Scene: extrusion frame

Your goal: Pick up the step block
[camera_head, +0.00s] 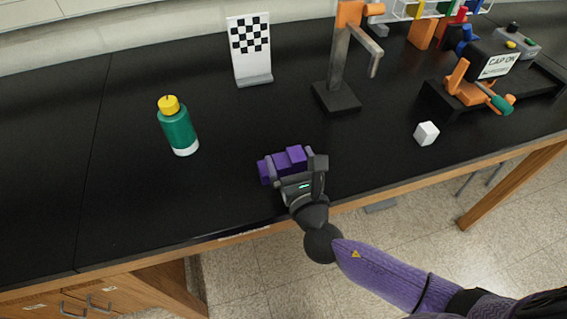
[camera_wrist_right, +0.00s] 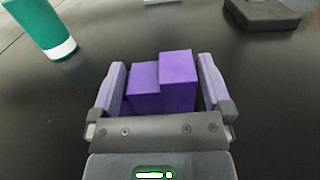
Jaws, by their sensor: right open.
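The purple step block (camera_head: 291,158) sits on the black table near its front edge, in the middle of the head view. In the right wrist view the step block (camera_wrist_right: 163,82) shows two levels, the higher one on the right. My right gripper (camera_head: 284,164) is open around the block, one finger on each side. In the right wrist view my right gripper (camera_wrist_right: 160,85) has a small gap between each finger and the block. The block's near lower part is hidden by the gripper body. My left gripper is not in view.
A green bottle (camera_head: 178,130) with a yellow cap stands to the left. An orange clamp device (camera_head: 465,88) is at right. The table around the block is clear.

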